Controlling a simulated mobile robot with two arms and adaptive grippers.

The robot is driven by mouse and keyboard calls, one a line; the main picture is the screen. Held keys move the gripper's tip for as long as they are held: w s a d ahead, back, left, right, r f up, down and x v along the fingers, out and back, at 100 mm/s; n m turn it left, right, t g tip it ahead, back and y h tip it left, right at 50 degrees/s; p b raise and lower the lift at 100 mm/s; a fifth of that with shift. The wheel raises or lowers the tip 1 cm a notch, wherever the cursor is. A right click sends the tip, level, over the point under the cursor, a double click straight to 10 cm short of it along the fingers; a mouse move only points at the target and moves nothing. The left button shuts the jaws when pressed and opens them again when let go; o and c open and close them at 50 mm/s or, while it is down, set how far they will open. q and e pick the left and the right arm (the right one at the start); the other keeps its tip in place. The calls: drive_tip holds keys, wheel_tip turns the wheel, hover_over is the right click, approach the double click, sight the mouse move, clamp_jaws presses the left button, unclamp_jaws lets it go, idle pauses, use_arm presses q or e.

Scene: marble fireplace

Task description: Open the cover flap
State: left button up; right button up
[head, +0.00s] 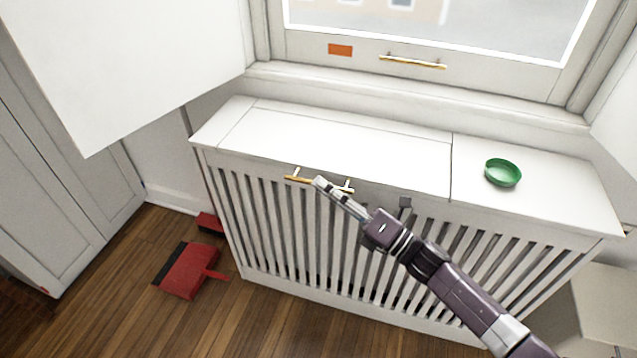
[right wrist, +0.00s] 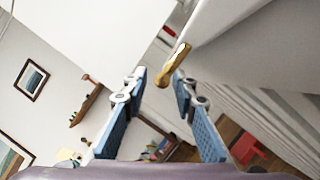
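The cover flap (head: 340,135) is a white panel in the top of the slatted white radiator cover. It lies flat and closed. A brass handle (head: 296,179) on white posts sits at its front edge. My right gripper (head: 320,183) is in front of the handle's middle and hides part of it. In the right wrist view my right gripper (right wrist: 159,75) is open, with the end of the brass handle (right wrist: 175,63) near the tips, closer to the right finger. I cannot tell whether they touch. My left gripper is not in view.
A green bowl (head: 502,173) stands on the fixed right part of the cover top. The window (head: 430,25) with its own brass handle (head: 412,62) is behind. A white panel (head: 130,60) hangs at upper left. A red dustpan (head: 190,270) lies on the wooden floor.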

drive_tip(key=shift+x, duration=1.05)
drive_tip(key=shift+c, duration=0.3)
clamp_jaws()
